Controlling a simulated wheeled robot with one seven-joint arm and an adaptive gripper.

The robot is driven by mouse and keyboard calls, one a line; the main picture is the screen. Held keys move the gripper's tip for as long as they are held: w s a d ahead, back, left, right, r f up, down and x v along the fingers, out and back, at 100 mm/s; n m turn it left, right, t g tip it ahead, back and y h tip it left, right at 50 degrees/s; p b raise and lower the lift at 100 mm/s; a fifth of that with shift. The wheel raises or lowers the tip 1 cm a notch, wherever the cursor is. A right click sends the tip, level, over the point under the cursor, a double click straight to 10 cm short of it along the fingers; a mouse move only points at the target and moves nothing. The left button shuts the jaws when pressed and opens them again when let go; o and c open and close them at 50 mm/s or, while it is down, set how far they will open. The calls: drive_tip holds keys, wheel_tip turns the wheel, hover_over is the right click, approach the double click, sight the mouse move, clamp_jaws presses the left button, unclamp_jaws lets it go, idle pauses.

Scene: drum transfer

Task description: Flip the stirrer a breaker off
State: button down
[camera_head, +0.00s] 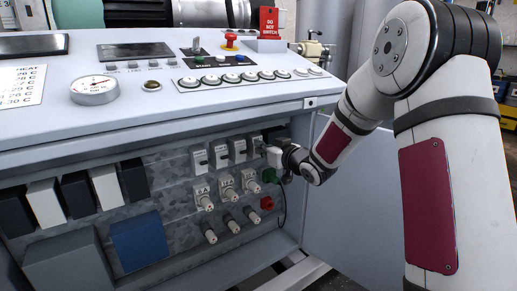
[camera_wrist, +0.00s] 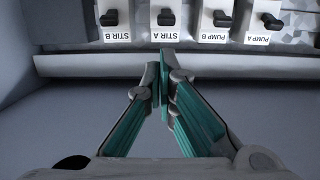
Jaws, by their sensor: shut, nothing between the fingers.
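The stirrer A breaker (camera_wrist: 167,22) is a white block with a black lever and the label "STIR A", upside down in the wrist view. In the head view it appears to be the third breaker (camera_head: 239,151) from the left in the upper row; its label is too small to read there. My gripper (camera_wrist: 164,66) is shut and empty. Its fingertips lie just below the STIR A label in the wrist view, apart from the lever. In the head view my gripper (camera_head: 270,152) is at the right end of the breaker row, partly covering the last breaker.
The STIR B breaker (camera_wrist: 112,22) is left of STIR A in the wrist view; PUMP B (camera_wrist: 218,24) and PUMP A (camera_wrist: 264,25) are right. Knobs (camera_head: 203,195), a green button (camera_head: 269,175) and a red one (camera_head: 266,203) sit lower. The console top (camera_head: 150,110) overhangs the panel.

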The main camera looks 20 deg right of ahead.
sight(243, 152)
drive_tip(key=b+x, duration=0.2)
drive_tip(key=x, duration=0.6)
